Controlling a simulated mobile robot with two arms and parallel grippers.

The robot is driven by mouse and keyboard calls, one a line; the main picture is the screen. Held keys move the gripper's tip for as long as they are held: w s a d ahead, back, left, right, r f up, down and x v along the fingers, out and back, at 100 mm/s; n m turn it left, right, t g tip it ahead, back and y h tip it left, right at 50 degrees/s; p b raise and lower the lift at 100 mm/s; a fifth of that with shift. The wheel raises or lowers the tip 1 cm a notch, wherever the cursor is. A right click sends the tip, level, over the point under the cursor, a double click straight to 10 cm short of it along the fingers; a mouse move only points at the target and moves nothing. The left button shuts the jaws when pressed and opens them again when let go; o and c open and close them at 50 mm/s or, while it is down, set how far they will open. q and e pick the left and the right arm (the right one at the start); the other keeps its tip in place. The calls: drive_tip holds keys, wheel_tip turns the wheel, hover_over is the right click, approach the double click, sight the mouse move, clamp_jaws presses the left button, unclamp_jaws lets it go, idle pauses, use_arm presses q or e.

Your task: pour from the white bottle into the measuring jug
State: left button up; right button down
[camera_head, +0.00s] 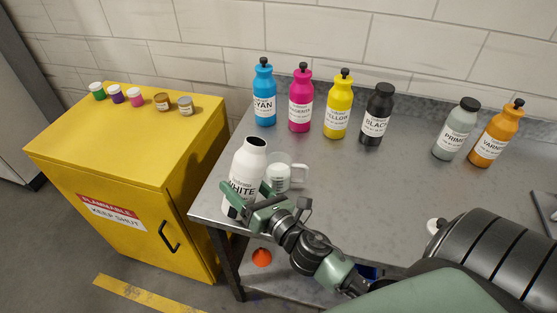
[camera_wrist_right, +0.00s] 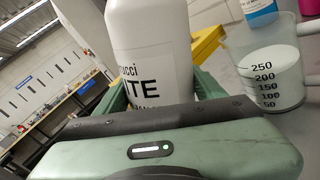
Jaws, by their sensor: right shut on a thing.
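The white bottle (camera_head: 248,160) is uncapped, with a dark open mouth, and stands roughly upright at the table's front left. My right gripper (camera_head: 250,202) is shut on its lower body. In the right wrist view the bottle (camera_wrist_right: 150,50) fills the space between the fingers, and its base is hidden. The clear measuring jug (camera_head: 279,177) stands on the table just right of the bottle, partly behind it. In the wrist view the jug (camera_wrist_right: 268,75) shows white contents reaching around the upper marks. My left gripper is not in view.
Cyan (camera_head: 264,95), magenta (camera_head: 300,100), yellow (camera_head: 338,108) and black (camera_head: 376,115) bottles stand along the back. Primer (camera_head: 456,130) and varnish (camera_head: 496,137) bottles are farther right. A yellow cabinet (camera_head: 120,150) with small jars is at left. The table's middle is clear.

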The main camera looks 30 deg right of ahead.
sight(243, 191)
drive_tip(key=n, duration=0.1)
drive_tip(key=n+b, duration=0.1)
drive_tip(key=shift+f+n+b, duration=0.3)
drive_tip(key=shift+f, duration=0.1)
drive_tip(key=shift+w+d+f+n, duration=0.2)
drive_tip(key=shift+d+n, duration=0.1)
drive_tip(key=shift+n, duration=0.7)
wheel_tip(243, 191, up, 5)
drive_tip(key=p, duration=0.4)
drive_tip(key=shift+s+r+p, duration=0.1)
drive_tip(key=shift+r+p, duration=0.05)
drive_tip(key=shift+p, duration=0.2)
